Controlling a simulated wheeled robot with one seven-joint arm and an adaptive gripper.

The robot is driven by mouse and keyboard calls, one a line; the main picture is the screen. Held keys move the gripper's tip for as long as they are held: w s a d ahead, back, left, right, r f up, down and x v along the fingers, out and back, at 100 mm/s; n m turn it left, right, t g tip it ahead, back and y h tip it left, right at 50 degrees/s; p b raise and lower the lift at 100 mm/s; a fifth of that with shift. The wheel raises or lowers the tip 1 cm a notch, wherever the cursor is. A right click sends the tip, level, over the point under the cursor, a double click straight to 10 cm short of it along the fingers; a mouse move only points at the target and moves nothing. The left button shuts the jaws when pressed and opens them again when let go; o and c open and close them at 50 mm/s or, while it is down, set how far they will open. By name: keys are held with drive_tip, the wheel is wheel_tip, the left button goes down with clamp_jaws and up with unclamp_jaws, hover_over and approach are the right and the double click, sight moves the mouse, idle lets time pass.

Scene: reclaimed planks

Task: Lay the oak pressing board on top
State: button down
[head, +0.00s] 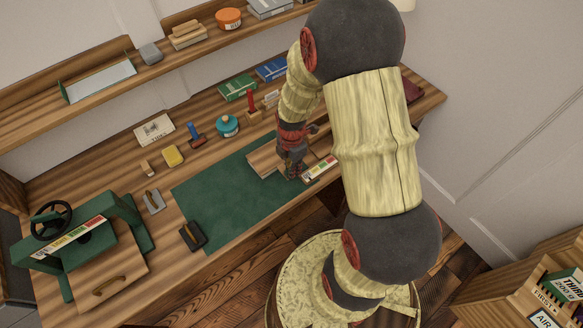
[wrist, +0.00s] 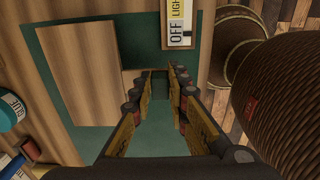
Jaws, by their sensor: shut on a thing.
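My gripper (head: 291,176) is low over the front right of the green mat (head: 215,200). In the head view the wood (head: 262,160) lies left of my gripper, partly hidden by the fingers.
A labelled strip (head: 320,168) lies just right of my gripper. A green press with a handwheel (head: 50,218) stands at the far left. A dark block (head: 192,236) sits at the mat's front left. Small tools and boxes line the back. The mat's left half is clear.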

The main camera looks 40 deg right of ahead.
drive_tip(key=shift+f, duration=0.4)
idle(0.3)
drive_tip(key=c, duration=1.7)
unclamp_jaws()
drive_tip(key=shift+o, duration=0.2)
drive_tip(key=shift+r, duration=0.1)
wheel_tip(320, 180, up, 12)
